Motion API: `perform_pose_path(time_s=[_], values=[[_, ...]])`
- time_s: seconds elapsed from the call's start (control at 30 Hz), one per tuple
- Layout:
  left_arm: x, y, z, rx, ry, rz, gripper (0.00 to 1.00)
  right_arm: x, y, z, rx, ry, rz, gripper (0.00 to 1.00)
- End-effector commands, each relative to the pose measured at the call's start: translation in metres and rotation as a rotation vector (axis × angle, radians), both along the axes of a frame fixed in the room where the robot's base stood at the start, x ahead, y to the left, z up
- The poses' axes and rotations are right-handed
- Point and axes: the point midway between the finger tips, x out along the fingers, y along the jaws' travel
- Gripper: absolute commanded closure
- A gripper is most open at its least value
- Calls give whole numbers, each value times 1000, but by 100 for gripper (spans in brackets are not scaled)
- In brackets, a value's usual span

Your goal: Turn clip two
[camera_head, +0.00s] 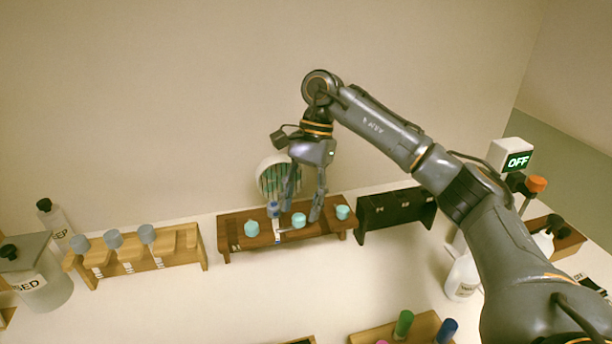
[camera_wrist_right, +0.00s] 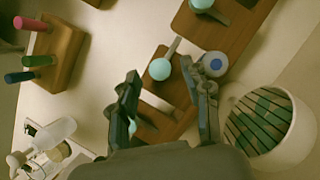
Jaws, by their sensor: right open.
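A dark brown wooden rack (camera_head: 240,243) stands by the wall with three round cyan clip knobs, a left one (camera_head: 251,228), a middle one (camera_head: 299,219) and a right one (camera_head: 342,212). A blue-capped vial (camera_head: 273,210) stands at the rack between the left and middle knobs. My right gripper (camera_head: 300,212) is open, fingers down, over the middle knob. In the right wrist view the middle knob (camera_wrist_right: 160,69) with a thin grey lever lies between the open fingers, and the blue cap (camera_wrist_right: 214,64) is close by the right finger. Contact cannot be told. My left gripper is not in view.
A light wooden rack (camera_head: 190,250) with grey-blue caps stands left, a black rack (camera_head: 400,212) right. A round white holder with green stripes (camera_head: 278,178) is behind the gripper. Bottles stand at both sides. Colored caps (camera_head: 404,322) are at the front. The middle table is clear.

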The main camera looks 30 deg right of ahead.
Motion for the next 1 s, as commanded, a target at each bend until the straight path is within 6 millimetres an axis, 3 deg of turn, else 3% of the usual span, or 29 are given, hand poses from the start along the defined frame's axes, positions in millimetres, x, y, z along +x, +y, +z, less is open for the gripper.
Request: perform_pose_path(time_s=[0.17,0.5,0.7,1.0], values=[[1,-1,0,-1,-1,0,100,8,-12,38,2,-5,-3,52],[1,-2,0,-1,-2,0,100,18,-29,83,-1,-3,-1,52],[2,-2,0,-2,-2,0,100,21,-34,96,0,-2,-1,52],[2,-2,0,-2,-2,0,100,21,-34,98,1,0,2,52]])
